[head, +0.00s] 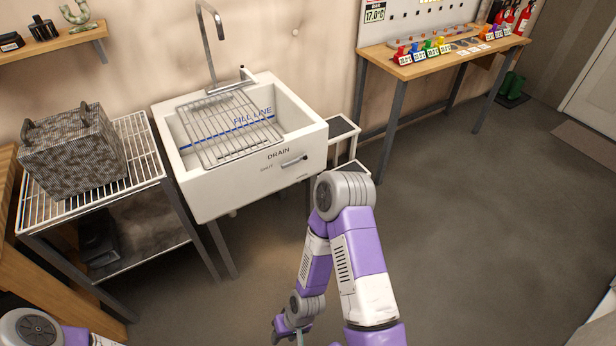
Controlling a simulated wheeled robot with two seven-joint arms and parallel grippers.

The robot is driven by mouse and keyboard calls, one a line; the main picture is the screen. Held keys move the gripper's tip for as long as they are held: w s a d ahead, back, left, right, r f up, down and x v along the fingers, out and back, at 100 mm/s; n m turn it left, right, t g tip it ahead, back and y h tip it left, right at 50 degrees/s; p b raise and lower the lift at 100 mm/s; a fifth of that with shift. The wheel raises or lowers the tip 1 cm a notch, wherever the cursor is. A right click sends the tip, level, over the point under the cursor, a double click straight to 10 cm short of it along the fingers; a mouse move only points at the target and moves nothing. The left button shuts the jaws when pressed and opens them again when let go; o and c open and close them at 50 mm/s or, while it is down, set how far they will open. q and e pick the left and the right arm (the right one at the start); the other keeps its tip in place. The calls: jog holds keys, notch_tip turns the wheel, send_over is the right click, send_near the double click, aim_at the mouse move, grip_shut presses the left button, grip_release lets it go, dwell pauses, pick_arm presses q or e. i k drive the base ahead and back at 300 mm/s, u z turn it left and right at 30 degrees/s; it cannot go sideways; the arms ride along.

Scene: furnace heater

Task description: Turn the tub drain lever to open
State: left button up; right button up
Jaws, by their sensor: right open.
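The white tub (202,196) stands against the wall at left of centre, with a wire rack (228,128) laid across its top. The drain lever (293,161) is a small metal handle on the tub's front face, under the word DRAIN. It lies roughly level, tilted slightly up to the right. Small labels by it are too small to read surely. My right gripper (291,336) is at the bottom edge, partly cut off, open, well below and apart from the lever. Only part of my left arm shows at bottom left; its gripper is out of view.
A wire-topped stand (146,150) with a grey speckled block (75,155) is left of the tub. A small step stand (342,128) is close on the tub's right. A workbench (445,62) stands at back right. The floor (460,220) at right is clear.

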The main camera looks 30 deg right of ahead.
aim_at(304, 157)
jog(key=z, duration=0.9)
jog(key=i, duration=0.85)
jog(key=z, duration=0.2)
jog(key=k, duration=0.4)
jog(key=u, duration=0.65)
jog(key=i, duration=0.8)
jog(key=z, duration=0.2)
